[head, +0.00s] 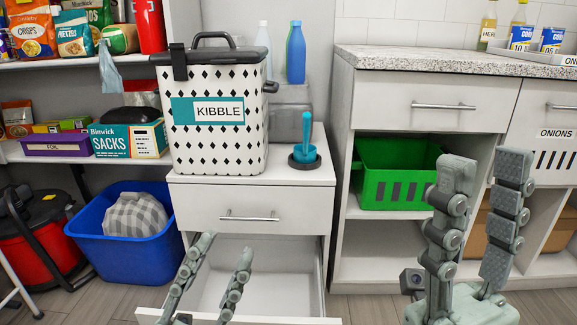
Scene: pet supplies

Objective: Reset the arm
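My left gripper (224,249) is at the bottom centre, over the pulled-out empty lower drawer (225,262) of the white cabinet. Its two fingers are apart with nothing between them. My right gripper (484,165) is raised at the lower right, in front of the white counter unit. Its fingers point up, are spread wide and hold nothing. The patterned kibble bin (217,145) stands lidded on the cabinet top, above and behind my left gripper. A blue scoop (306,145) stands upright in a dark round holder to its right.
A green basket (395,185) sits on the counter unit's shelf, partly behind my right gripper. A blue tub (130,245) with a checked bundle and a red bin (30,260) stand on the floor at left. The open drawer juts out low. The counter (440,61) is mostly clear.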

